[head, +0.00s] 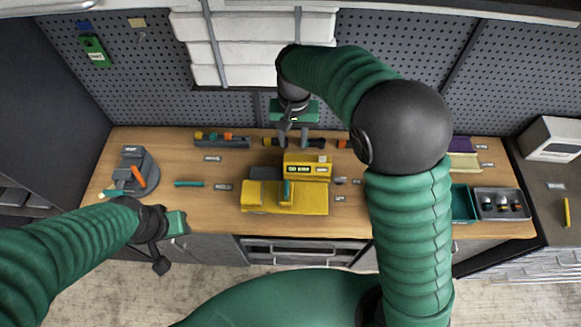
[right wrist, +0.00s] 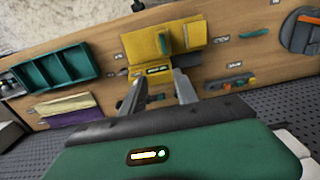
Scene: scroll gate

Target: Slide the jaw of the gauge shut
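The gauge is a yellow block device (head: 310,203) at the middle of the bench, with a lit display (head: 306,169) at its back and a small teal upright handle (head: 287,190) in front. A dark grey part lies at its left. The gauge also shows in the right wrist view (right wrist: 193,33). My right gripper (head: 293,144) points down just behind the display block, its two fingers apart and nothing between them; the wrist view shows the same gap (right wrist: 160,92). I cannot tell whether it touches. My left gripper (head: 172,226) is at the front edge, its fingers unclear.
A grey holder with an orange lever (head: 138,176) stands at the left. A teal bar (head: 189,183) lies between it and the gauge. A teal bin (head: 463,204) and a grey tray (head: 500,216) are at the right.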

